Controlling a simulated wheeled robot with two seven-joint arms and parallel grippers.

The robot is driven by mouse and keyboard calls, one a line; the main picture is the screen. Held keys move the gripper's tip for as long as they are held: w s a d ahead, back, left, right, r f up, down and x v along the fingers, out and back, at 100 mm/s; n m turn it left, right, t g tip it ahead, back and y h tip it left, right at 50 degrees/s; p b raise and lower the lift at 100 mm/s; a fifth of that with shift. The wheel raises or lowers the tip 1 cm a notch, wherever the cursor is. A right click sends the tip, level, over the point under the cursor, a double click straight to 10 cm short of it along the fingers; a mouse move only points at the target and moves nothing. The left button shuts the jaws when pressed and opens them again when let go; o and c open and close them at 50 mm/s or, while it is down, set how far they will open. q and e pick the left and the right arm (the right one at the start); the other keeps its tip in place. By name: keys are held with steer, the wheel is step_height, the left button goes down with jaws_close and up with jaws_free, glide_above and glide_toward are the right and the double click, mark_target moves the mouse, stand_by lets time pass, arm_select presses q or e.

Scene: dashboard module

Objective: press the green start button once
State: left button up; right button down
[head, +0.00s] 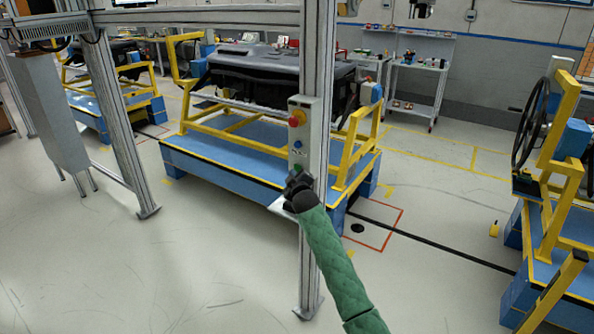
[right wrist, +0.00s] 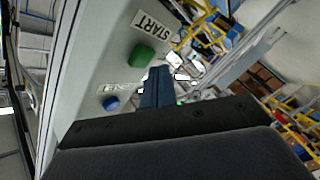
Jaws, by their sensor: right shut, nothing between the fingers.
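The green start button (right wrist: 143,56) sits on a light grey control box, below a START label (right wrist: 151,25) in the right wrist view. My right gripper (right wrist: 158,72) is shut and empty. Its dark fingertips show just right of and below the green button in that view, with no contact visible. In the head view the right gripper (head: 297,181) is at the lower end of the control box (head: 311,125), which is fixed to an aluminium post. A bit of green shows just above the gripper there; the rest of the button is hidden. My left gripper is not in view.
A blue button (right wrist: 111,103) shares the box face; it also shows in the head view (head: 297,144). A red knob on yellow (head: 297,118) is above it. Behind the post stands a blue platform (head: 225,155) with yellow frames. Open floor lies at the lower left.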

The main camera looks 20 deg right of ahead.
steer(key=shift+w+d, duration=0.1)
steer(key=shift+d, duration=0.05)
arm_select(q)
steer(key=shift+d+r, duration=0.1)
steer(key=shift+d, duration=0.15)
arm_select(e)
steer(key=shift+w+d, duration=0.15)
steer(key=shift+d, duration=0.05)
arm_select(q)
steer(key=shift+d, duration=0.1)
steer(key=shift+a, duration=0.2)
arm_select(e)
steer(key=shift+d, duration=0.1)
